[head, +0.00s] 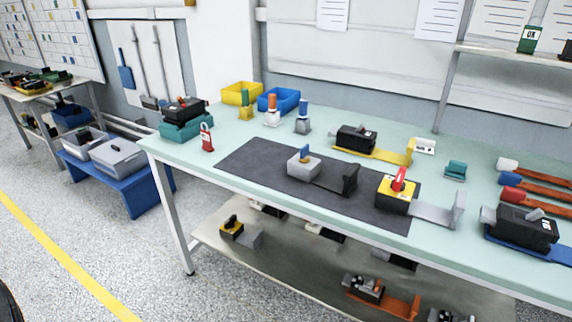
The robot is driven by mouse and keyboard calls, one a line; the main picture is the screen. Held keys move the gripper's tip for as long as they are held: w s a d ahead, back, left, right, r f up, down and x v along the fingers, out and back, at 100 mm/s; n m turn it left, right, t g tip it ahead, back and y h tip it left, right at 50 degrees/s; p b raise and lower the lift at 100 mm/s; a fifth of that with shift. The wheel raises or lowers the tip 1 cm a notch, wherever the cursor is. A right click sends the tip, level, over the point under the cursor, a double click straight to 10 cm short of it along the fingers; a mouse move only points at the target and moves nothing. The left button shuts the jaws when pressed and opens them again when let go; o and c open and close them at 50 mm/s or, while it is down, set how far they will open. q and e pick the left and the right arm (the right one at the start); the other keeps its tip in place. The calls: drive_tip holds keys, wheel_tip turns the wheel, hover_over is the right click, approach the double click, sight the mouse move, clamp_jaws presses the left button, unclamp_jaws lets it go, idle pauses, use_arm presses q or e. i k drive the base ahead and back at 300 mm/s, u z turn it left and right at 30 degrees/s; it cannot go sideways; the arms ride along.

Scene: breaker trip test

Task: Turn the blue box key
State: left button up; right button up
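A light grey box (304,166) with a small upright blue key (305,153) on its top stands on the dark mat (252,160), left of the mat's middle. A dark grey angled bracket (345,181) lies against its right side. To the right on the mat is a black and yellow box (394,194) with a red key (399,179) on top and a light grey bracket (440,211) beside it. The exact angle of the blue key is too small to tell. Neither of my grippers is in view.
The pale green table (195,165) also holds yellow (239,93) and blue (278,100) bins, a red padlock-like tag (206,138), a black device on a yellow bracket (355,138), and a black device on blue (523,228). A lower shelf (270,262) holds more devices.

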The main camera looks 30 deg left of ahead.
sight(305, 151)
drive_tip(key=z, duration=0.3)
drive_tip(key=k, duration=0.45)
drive_tip(key=u, duration=1.55)
drive_tip(key=i, duration=1)
drive_tip(key=z, duration=0.55)
drive_tip(key=i, duration=0.75)
drive_tip(key=z, duration=0.7)
